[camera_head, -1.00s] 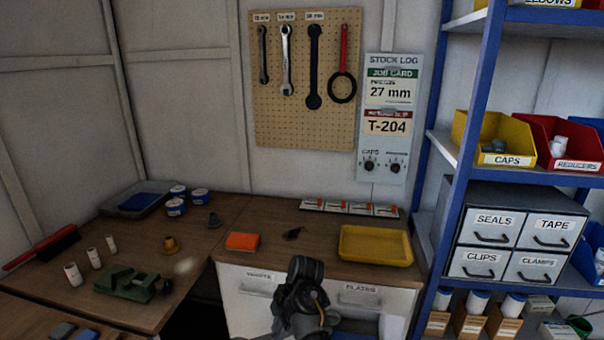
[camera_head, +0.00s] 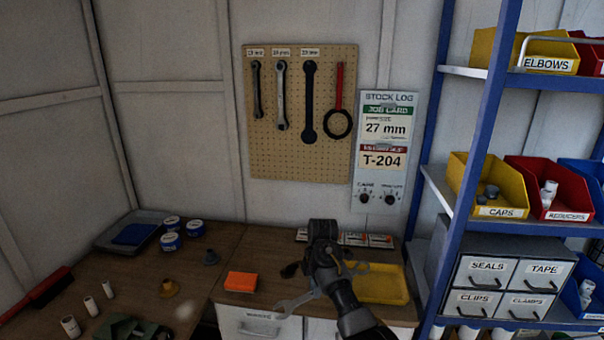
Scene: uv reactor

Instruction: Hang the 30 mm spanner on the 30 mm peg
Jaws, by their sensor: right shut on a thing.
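My right gripper (camera_head: 323,264) is shut on a grey spanner (camera_head: 297,302), held above the front of the bench. One open jaw of it sticks out lower left, the other end shows at the right; its middle is hidden by the gripper. I cannot read its size. The pegboard (camera_head: 300,163) hangs on the back wall, above and behind the gripper. A small dark spanner (camera_head: 257,92), a silver spanner (camera_head: 282,97) and a large dark spanner (camera_head: 308,105) hang there under small size labels, too blurred to read surely. My left gripper is out of view.
A red-handled ring tool (camera_head: 339,95) hangs at the board's right. A yellow tray (camera_head: 394,286) and an orange box (camera_head: 240,282) lie on the bench. A blue shelf rack (camera_head: 454,190) stands at the right. The wall below the board is clear.

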